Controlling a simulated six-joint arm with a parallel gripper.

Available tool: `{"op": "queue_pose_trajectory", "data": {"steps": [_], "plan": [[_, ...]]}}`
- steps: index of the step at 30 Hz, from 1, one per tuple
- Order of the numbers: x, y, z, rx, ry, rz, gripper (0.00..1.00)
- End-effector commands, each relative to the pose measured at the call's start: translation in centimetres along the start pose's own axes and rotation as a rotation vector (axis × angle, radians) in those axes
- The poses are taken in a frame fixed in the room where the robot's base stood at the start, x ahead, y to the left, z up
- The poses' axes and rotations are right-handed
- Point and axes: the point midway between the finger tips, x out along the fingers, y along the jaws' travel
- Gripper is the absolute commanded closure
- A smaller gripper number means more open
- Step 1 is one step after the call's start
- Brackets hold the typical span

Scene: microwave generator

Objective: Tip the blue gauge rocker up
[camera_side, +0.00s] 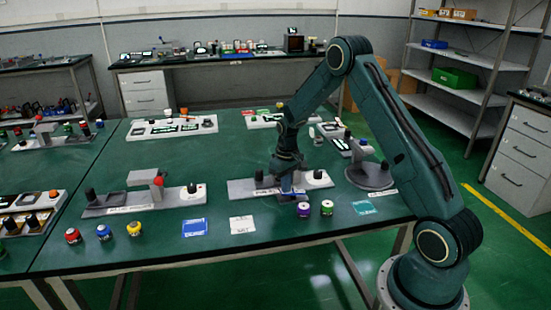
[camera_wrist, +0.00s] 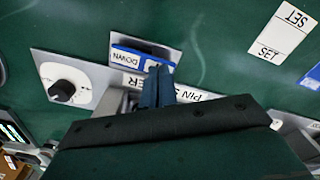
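The blue gauge rocker (camera_wrist: 128,55) shows in the wrist view as a blue piece with a white label reading DOWN, set on a grey plate. Its right part is partly covered by my fingertips. My gripper (camera_wrist: 160,72) has its two dark blue fingers close together, with no clear gap and nothing seen between them. The fingertips overlap the rocker's near right edge; I cannot tell whether they touch it. In the side view my gripper (camera_side: 286,190) points down over the grey panel (camera_side: 241,190), and the rocker is not clearly seen there.
A black knob on a white dial (camera_wrist: 63,90) is left of the rocker in the wrist view. A white SET card (camera_side: 242,225), a blue card (camera_side: 194,227), a purple-topped jar (camera_side: 303,209) and a green-topped jar (camera_side: 327,207) lie nearby. The table front between cards is clear.

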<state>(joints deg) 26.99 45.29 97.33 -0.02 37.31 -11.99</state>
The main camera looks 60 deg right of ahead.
Motion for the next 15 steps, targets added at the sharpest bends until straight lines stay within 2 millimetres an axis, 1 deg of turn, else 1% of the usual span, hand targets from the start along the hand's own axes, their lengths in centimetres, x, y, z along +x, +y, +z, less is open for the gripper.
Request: {"op": "queue_pose_trajectory", "data": {"steps": [15], "plan": [[0.65, 0.03, 0.13, 0.001, -0.004, 0.000, 1.00]]}}
